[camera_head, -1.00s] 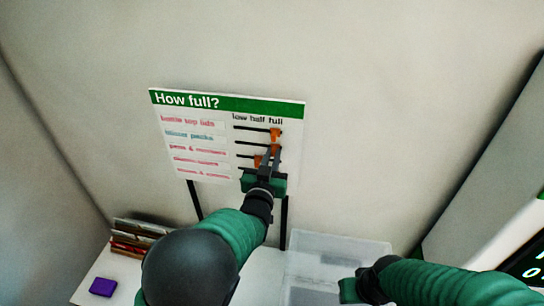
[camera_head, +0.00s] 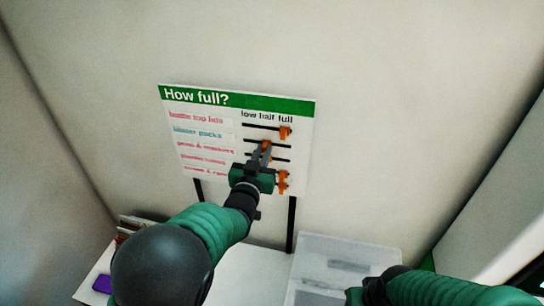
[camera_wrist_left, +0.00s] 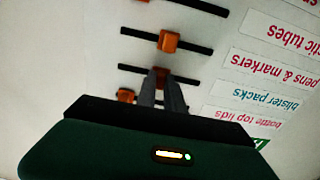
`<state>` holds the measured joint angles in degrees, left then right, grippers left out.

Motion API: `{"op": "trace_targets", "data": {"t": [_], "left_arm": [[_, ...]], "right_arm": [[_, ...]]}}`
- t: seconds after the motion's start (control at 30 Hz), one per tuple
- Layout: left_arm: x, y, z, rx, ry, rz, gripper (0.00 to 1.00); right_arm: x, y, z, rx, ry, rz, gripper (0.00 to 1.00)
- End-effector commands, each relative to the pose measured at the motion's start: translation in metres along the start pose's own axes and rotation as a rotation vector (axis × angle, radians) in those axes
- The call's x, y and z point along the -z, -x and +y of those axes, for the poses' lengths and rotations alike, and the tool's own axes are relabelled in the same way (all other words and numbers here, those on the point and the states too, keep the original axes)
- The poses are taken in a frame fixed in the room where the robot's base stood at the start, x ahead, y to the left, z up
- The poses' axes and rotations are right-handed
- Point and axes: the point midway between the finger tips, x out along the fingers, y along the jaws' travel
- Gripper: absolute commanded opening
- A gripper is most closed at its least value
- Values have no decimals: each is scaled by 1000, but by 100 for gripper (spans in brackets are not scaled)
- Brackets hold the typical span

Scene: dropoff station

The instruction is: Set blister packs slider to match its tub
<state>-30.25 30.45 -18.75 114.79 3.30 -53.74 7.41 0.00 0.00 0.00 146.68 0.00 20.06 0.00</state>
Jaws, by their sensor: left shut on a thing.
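The "How full?" board (camera_head: 236,99) stands against the back wall, with a low, half, full scale. My left gripper (camera_head: 265,151) is shut on the orange blister packs slider (camera_head: 266,144), second from the top, about under "half". In the left wrist view, upside down, the slider (camera_wrist_left: 160,73) sits between the fingertips on its black track, in line with the "blister packs" label (camera_wrist_left: 243,93). The blister packs tub cannot be made out. My right gripper (camera_head: 354,297) shows only partly at the bottom edge; its jaws cannot be read.
The bottle top lids slider (camera_head: 285,132) sits at full. The pens & markers slider (camera_wrist_left: 168,41) is near half. A clear bin (camera_head: 345,250) is at lower right, a purple block (camera_head: 102,284) at lower left.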

Motion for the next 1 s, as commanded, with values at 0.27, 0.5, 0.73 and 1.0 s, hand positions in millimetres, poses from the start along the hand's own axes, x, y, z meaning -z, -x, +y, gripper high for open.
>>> {"op": "trace_targets", "data": {"t": [0.27, 0.5, 0.73, 1.0], "left_arm": [[-3, 1, 1, 0, -1, -8, 29], [-2, -1, 0, 1, -1, -6, 35], [-4, 13, 1, 1, 1, -3, 35], [-6, 88, 1, 0, 3, 0, 35]], "right_arm": [[0, 0, 0, 0, 0, 0, 36], [0, 1, 0, 0, 0, 0, 36], [-2, -9, 0, 0, 0, 0, 36], [-10, -42, 0, 0, 0, 0, 36]]}}
